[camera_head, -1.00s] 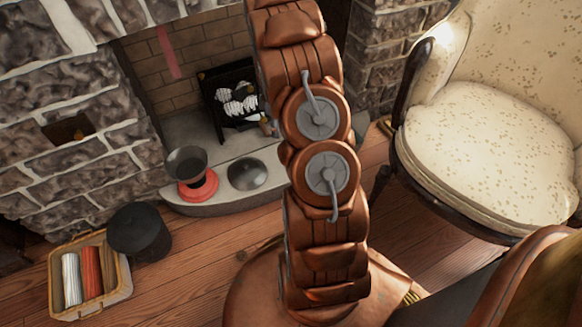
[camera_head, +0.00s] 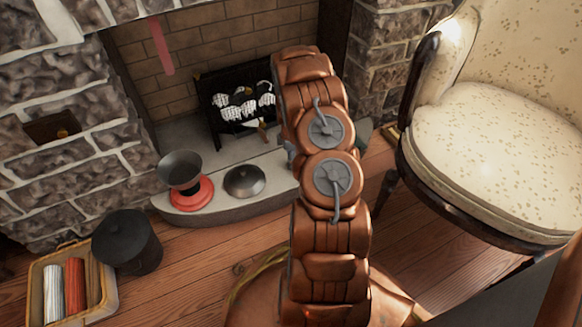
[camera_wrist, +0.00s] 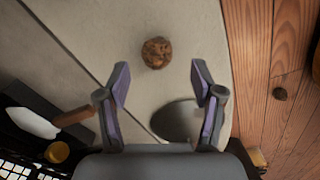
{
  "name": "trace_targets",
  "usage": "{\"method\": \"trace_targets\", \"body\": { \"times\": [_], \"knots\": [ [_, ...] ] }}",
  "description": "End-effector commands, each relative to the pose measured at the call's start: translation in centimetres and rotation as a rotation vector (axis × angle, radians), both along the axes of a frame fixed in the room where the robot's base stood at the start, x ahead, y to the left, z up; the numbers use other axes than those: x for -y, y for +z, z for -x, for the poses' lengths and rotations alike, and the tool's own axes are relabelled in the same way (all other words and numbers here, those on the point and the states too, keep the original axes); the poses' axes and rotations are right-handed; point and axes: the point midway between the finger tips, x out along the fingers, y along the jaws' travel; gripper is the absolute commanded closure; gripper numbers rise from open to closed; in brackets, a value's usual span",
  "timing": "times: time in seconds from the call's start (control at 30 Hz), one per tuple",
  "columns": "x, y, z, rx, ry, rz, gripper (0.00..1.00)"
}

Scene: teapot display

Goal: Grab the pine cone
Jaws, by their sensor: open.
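A round, rough brown pine cone (camera_wrist: 156,52) lies on the pale stone hearth (camera_wrist: 190,22) in the wrist view, ahead of my gripper. My gripper (camera_wrist: 160,80) is open and empty, its two purple-padded fingers spread with the cone lying beyond the tips, between their lines. I cannot tell its height above the stone. In the head view my arm hides the gripper, and I do not see the cone on the hearth there.
A grey disc (camera_wrist: 178,120) lies partly behind the right finger. A wooden-handled tool (camera_wrist: 72,117) is at the left. In the head view a black grate (camera_head: 238,97), a red-based scale (camera_head: 186,190), a domed lid (camera_head: 244,181), a black pot (camera_head: 128,240) and an armchair (camera_head: 490,150) surround the arm.

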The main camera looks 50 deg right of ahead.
Motion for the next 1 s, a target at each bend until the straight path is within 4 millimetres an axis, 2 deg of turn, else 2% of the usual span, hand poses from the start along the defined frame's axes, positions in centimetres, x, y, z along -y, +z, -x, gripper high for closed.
{"method": "trace_targets", "body": {
  "times": [0.03, 0.3, 0.57, 1.0],
  "knots": [
    [0.1, -1.0, 0.0, -0.001, -0.001, -0.001, 0.34],
    [0.3, -4.1, -0.1, 0.001, -0.001, -0.001, 0.34],
    [0.3, -4.2, -0.2, 0.001, -0.001, -0.001, 0.34],
    [0.3, -4.2, -0.2, 0.000, 0.000, 0.000, 0.77]
  ]
}}
